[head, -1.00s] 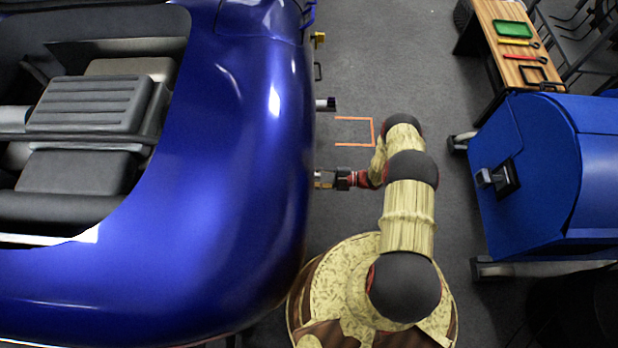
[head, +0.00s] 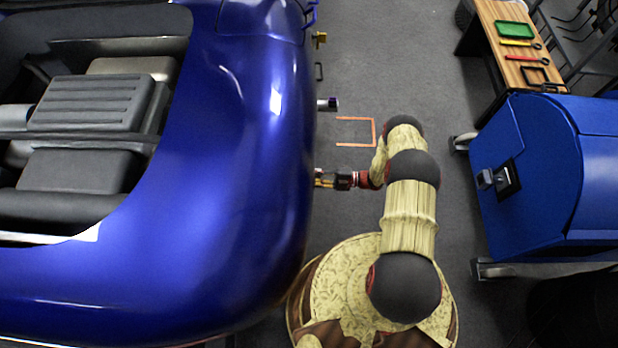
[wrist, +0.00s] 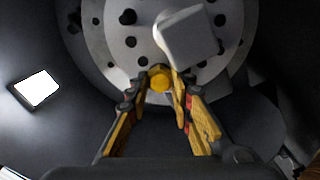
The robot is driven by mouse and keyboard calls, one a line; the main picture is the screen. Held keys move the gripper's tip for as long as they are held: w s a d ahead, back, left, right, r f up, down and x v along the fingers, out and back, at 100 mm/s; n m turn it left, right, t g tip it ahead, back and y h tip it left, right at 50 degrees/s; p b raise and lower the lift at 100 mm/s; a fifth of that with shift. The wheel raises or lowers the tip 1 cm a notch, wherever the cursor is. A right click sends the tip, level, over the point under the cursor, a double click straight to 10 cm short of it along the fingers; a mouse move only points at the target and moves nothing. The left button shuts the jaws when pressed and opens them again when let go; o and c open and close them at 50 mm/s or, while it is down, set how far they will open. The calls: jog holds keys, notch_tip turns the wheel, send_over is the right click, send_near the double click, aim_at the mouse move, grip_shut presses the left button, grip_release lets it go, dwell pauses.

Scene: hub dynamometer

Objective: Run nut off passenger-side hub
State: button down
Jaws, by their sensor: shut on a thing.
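The hub is a pale metal disc with several dark holes (wrist: 118,42) in the wrist view. A round yellow nut (wrist: 160,80) is at the lower part of the disc, between my fingertips. My gripper (wrist: 161,84) is shut on the nut, one yellow-and-black finger on each side. I cannot tell whether the nut is still seated on the hub. In the head view my gripper (head: 325,179) points left at the side of the blue car (head: 215,190), whose bodywork hides the hub and nut.
A pale grey block (wrist: 186,38) covers part of the disc just above my gripper. A dark cylindrical part (head: 328,104) sticks out of the car. A blue cabinet (head: 545,180) and a wooden bench (head: 505,40) with tools stand right. Orange marking (head: 372,132) lies on open floor.

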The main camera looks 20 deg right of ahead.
jog(key=n, duration=0.8)
jog(key=c, duration=1.7)
grip_release()
jog(key=shift+c, duration=0.2)
jog(key=shift+d, duration=0.1)
jog(key=m, duration=0.4)
jog(key=d+m, duration=0.1)
jog(key=m, duration=0.3)
jog(key=d+m, duration=0.1)
jog(key=m, duration=0.3)
jog(key=shift+s+d+r, duration=0.1)
jog(key=shift+s+d, duration=0.15)
jog(key=shift+s, duration=0.15)
